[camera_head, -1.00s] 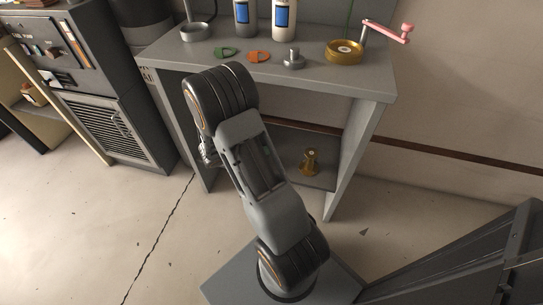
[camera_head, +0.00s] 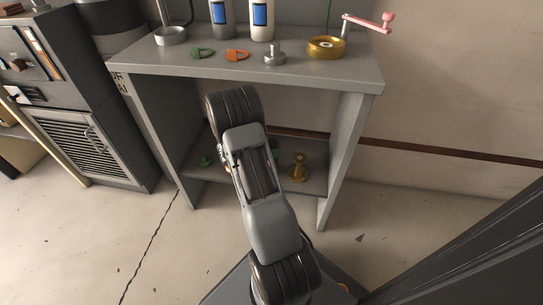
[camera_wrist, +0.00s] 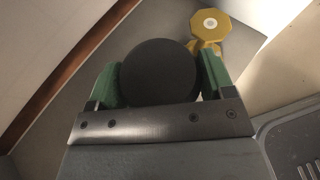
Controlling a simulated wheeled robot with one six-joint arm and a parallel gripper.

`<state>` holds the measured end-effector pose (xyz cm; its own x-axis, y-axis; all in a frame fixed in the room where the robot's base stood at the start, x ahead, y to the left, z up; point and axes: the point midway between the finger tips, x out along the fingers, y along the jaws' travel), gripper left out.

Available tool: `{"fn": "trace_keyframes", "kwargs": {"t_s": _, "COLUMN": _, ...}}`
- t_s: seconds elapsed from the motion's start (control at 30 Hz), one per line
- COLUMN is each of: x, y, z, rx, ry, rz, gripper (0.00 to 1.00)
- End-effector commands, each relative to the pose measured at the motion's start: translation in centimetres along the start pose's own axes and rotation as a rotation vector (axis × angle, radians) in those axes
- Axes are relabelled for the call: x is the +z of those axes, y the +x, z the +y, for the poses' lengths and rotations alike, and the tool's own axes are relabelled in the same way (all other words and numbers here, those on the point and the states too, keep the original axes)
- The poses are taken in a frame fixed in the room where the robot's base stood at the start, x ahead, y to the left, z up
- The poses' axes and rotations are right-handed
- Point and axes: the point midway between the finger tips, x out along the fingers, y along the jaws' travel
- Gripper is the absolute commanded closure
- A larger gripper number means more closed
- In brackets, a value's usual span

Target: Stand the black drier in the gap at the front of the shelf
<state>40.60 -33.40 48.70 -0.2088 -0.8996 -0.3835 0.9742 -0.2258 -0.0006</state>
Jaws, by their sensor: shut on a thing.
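The black drier (camera_wrist: 150,72) shows end-on as a round dark disc in the wrist view, between the two green fingers of my gripper (camera_wrist: 159,78). My gripper is shut on it. In the head view my arm hides the drier and most of the gripper. The lower shelf (camera_head: 313,183) of the grey bench lies beyond my arm. A brass piece (camera_head: 298,168) stands on that shelf, right of my arm; it also shows in the wrist view (camera_wrist: 210,24), up and right of the drier. I cannot tell whether the drier touches the shelf.
The bench top (camera_head: 300,72) bears bottles, a green tag, an orange tag, a grey knob and a brass wheel (camera_head: 326,46). The bench's right side panel (camera_head: 347,150) bounds the shelf. A small green thing (camera_head: 205,160) is at the shelf's left.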

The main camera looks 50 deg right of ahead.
Motion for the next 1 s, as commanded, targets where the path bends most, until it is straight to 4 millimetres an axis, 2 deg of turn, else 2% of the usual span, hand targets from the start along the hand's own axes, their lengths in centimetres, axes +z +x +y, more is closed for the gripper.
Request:
{"fn": "trace_keyframes", "kwargs": {"t_s": 0.27, "x": -0.8, "y": 1.4, "z": 0.3, "rx": -0.002, "ry": 0.002, "rz": -0.001, "gripper": 0.83}}
{"fn": "trace_keyframes", "kwargs": {"t_s": 0.4, "x": -2.9, "y": 2.2, "z": 0.3, "rx": -0.001, "ry": 0.0, "rz": -0.001, "gripper": 0.83}}
{"fn": "trace_keyframes", "kwargs": {"t_s": 0.5, "x": -3.6, "y": 2.5, "z": 0.4, "rx": 0.0, "ry": 0.001, "rz": -0.002, "gripper": 0.83}}
{"fn": "trace_keyframes", "kwargs": {"t_s": 0.93, "x": -3.8, "y": 2.6, "z": 0.4, "rx": 0.0, "ry": 0.002, "rz": -0.002, "gripper": 0.83}}
{"fn": "trace_keyframes", "kwargs": {"t_s": 0.97, "x": -3.8, "y": 2.6, "z": 0.3, "rx": 0.0, "ry": 0.001, "rz": 0.0, "gripper": 0.23}}
{"fn": "trace_keyframes", "kwargs": {"t_s": 1.0, "x": -3.8, "y": 2.6, "z": 0.3, "rx": 0.0, "ry": 0.001, "rz": 0.0, "gripper": 0.19}}
